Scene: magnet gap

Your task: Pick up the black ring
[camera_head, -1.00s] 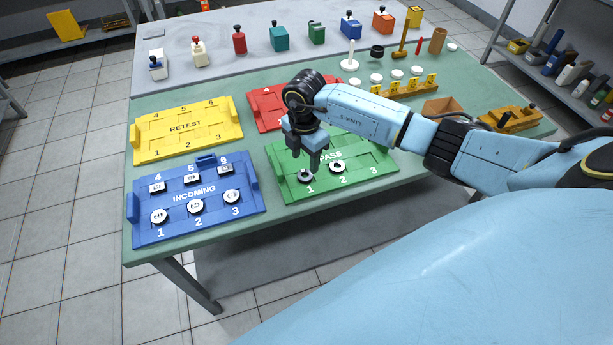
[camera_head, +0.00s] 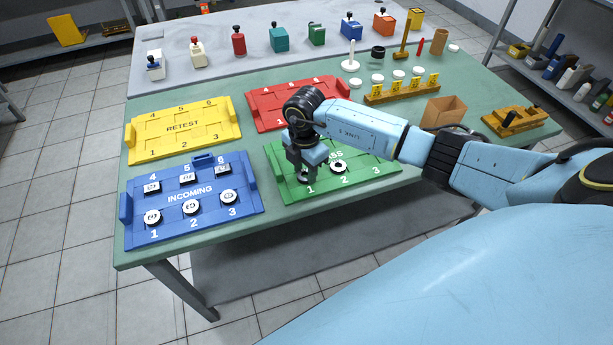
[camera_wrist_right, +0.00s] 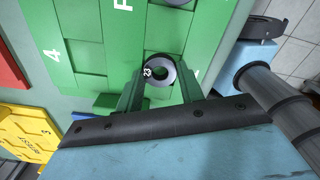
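A dark ring (camera_wrist_right: 160,73) with a white label sits in slot 1 of the green PASS tray (camera_head: 375,178). My right gripper (camera_wrist_right: 162,66) points down over it, with one finger on each side of the ring. The fingers are apart; whether they touch it I cannot tell. In the head view my right gripper (camera_head: 303,176) hides most of this ring. A second dark ring (camera_head: 338,167) with a pale centre lies in slot 2. A plain black ring (camera_head: 378,51) stands at the back of the table, beside a white post. My left gripper is not in view.
The blue INCOMING tray (camera_head: 245,207) on the left holds several parts. The yellow RETEST tray (camera_head: 232,130) and red tray (camera_head: 262,122) lie behind. White discs stand by a yellow-marked rack (camera_head: 400,92). An open brown box (camera_head: 443,112) is at the right.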

